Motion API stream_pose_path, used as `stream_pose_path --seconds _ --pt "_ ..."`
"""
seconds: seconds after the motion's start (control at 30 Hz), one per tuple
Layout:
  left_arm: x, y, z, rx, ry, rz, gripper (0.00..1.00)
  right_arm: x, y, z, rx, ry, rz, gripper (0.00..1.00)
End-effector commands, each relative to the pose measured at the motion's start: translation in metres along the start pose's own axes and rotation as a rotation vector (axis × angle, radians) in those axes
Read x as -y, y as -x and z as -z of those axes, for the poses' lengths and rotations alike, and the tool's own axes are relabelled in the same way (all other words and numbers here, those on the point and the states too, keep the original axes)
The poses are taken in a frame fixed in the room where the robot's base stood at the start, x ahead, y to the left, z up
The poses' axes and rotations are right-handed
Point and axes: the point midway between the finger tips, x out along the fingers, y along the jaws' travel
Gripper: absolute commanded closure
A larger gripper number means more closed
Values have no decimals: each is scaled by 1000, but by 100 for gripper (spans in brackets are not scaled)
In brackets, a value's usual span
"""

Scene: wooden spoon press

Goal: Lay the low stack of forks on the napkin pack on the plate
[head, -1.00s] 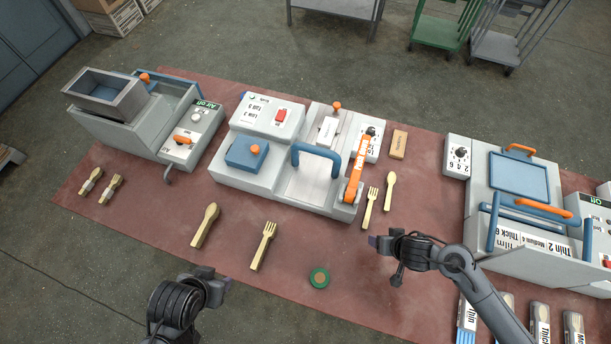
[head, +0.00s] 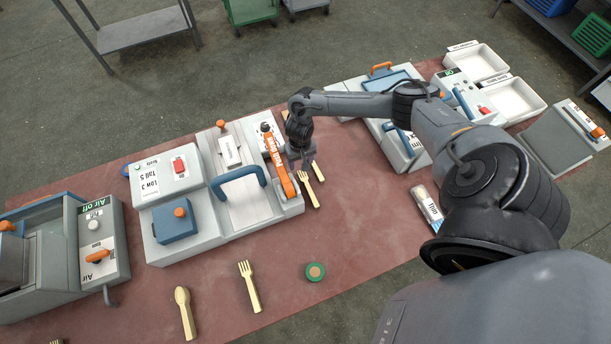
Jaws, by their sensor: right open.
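My right gripper (head: 301,166) is open and points down beside the press's orange lever, at the head of a pale fork stack (head: 309,190). It partly hides a spoon (head: 318,171) just behind; I cannot tell whether it touches either. Another fork stack (head: 249,287) lies in front of the press. I cannot tell from their heights which stack is low. The press's pale plate (head: 250,216) lies under a blue handle. A white block (head: 229,151), perhaps the napkin pack, sits at its back end. My left gripper is out of view.
The orange lever (head: 282,172) stands close to my right gripper. An air machine (head: 97,245) stands left. My right arm covers much of the right side.

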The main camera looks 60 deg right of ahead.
Motion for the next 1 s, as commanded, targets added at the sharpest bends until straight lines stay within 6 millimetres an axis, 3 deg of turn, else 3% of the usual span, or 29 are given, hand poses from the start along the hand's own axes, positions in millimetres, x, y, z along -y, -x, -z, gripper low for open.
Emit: stream_pose_path --seconds 0.27,0.6,0.93,1.0 --pt "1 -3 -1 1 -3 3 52 1 -17 -1 -1 1 1 37" --pt "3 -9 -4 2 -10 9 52 0 -56 -2 -2 0 2 37" --pt "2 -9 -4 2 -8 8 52 0 -61 -2 -2 2 2 37" --pt "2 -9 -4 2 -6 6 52 0 -61 -3 -2 2 2 48"
